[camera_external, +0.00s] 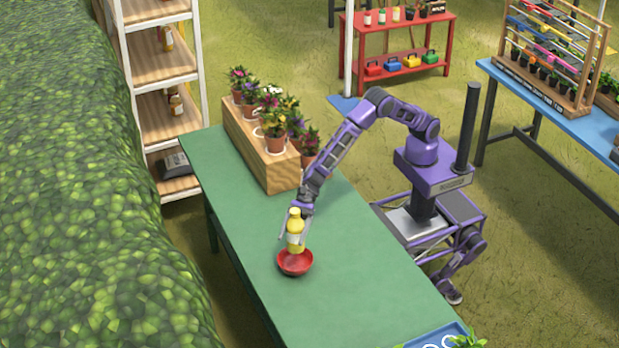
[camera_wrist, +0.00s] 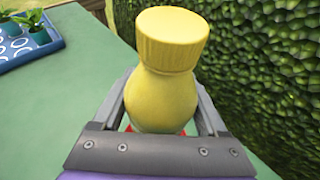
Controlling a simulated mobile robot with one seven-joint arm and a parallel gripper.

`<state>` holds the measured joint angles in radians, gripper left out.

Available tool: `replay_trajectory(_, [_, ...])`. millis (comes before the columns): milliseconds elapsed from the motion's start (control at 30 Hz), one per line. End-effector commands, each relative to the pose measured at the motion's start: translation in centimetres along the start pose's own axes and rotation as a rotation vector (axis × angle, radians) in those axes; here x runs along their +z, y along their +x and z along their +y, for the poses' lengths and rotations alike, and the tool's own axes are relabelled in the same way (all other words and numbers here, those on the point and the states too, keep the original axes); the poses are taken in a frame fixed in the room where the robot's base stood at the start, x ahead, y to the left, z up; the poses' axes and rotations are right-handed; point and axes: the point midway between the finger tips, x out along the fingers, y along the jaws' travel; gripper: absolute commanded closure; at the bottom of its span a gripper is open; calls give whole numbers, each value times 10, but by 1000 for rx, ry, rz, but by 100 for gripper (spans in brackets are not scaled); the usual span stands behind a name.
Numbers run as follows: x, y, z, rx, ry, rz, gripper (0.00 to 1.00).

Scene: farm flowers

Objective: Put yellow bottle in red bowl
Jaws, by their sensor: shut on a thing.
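The yellow bottle (camera_external: 295,232) is upright in my gripper (camera_external: 297,230), with a pale label on its body. It also fills the middle of the wrist view (camera_wrist: 165,85), where a gripper finger stands on each side of it. My gripper is shut on the bottle. The red bowl (camera_external: 295,263) sits on the green table directly under the bottle. The bottle's lower end overlaps the bowl's back rim in the outside view; I cannot tell whether it touches the bowl. In the wrist view only small red bits of the bowl show behind the bottle.
The green table (camera_external: 345,262) is clear around the bowl. A wooden box (camera_external: 262,160) with several potted flowers stands at the table's back. A hedge (camera_external: 90,190) runs along the left.

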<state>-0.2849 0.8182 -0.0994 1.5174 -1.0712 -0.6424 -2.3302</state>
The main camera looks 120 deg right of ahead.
Motion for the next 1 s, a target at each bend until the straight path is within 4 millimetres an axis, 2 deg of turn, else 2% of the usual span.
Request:
replay_trajectory(67, [-5, 0, -4, 0, 1, -2, 100])
replay_trajectory(300, [-44, 16, -4, 1, 2, -1, 100])
replay_trajectory(567, [-64, 24, -4, 0, 2, -3, 100])
replay_trajectory(733, [-86, 34, -4, 0, 3, -1, 100])
replay_trajectory(1000, [-90, 35, -5, -1, 0, -4, 100])
